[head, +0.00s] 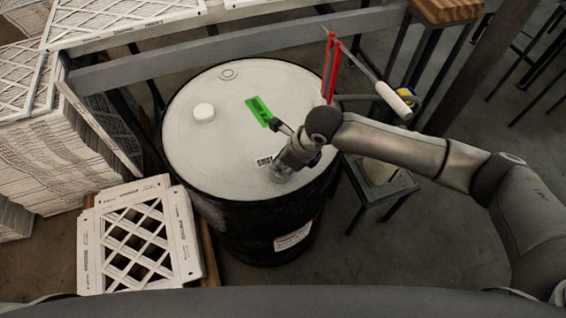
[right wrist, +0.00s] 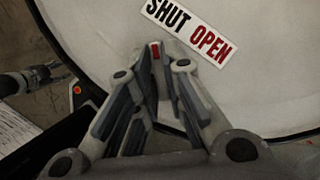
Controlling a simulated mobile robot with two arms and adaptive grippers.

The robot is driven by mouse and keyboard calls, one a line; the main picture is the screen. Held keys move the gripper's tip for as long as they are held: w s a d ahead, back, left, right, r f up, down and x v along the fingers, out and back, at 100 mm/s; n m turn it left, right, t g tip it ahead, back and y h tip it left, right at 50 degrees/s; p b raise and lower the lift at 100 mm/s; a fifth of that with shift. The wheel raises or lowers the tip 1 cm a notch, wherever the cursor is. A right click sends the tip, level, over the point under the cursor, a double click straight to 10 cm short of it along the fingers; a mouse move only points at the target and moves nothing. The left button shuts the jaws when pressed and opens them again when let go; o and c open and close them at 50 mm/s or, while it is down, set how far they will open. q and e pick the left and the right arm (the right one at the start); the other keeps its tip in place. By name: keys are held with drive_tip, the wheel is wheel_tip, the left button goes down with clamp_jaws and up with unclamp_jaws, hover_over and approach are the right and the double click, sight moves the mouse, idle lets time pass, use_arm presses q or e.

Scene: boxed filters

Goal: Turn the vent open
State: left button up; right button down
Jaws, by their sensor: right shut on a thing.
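The drum (head: 225,130) is dark with a pale round lid. A label reading SHUT and OPEN lies on the lid near its front right edge; it shows in the right wrist view (right wrist: 188,32) and partly in the head view (head: 264,161). My right gripper (head: 281,174) is down at the lid beside this label. In the right wrist view its fingers (right wrist: 160,65) are closed together on the vent, of which only a small red mark (right wrist: 155,50) shows, below the word SHUT. The fingers hide the rest of the vent.
A white cap (head: 203,112) and a green label (head: 262,110) are on the lid. Boxed filters (head: 140,235) stand at left. A metal rail (head: 230,55) runs behind the drum. A stool (head: 380,190) and a red-handled tool (head: 330,65) are at right.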

drive_tip(key=shift+f+m+b, duration=0.2)
drive_tip(key=shift+m+b, duration=0.5)
drive_tip(key=m+b, duration=0.1)
drive_tip(key=m+t+h+b, duration=0.1)
drive_tip(key=m+b, duration=0.1)
drive_tip(key=shift+s+a+f+t, duration=0.1)
drive_tip(key=shift+a+t, duration=0.05)
drive_tip(key=shift+t, duration=0.15)
drive_tip(key=m+h+b, duration=0.1)
drive_tip(key=m+b, duration=0.2)
drive_tip(key=m, duration=0.1)
drive_tip(key=shift+a+t, duration=0.1)
drive_tip(key=shift+t, duration=0.2)
drive_tip(key=m+h+b, duration=0.1)
drive_tip(key=m+b, duration=0.2)
drive_tip(key=shift+m+h, duration=0.3)
drive_tip(key=shift+h, duration=0.1)
drive_tip(key=m, duration=0.1)
drive_tip(key=m+h+b, duration=0.1)
drive_tip(key=shift+a+r+m, duration=0.1)
drive_tip(key=shift+r+m, duration=0.1)
drive_tip(key=shift+m, duration=0.1)
drive_tip(key=shift+r+m+h, duration=0.1)
drive_tip(key=shift+m+h, duration=0.2)
drive_tip(key=shift+m, duration=0.4)
drive_tip(key=shift+m+h, duration=0.3)
drive_tip(key=shift+m, duration=0.6)
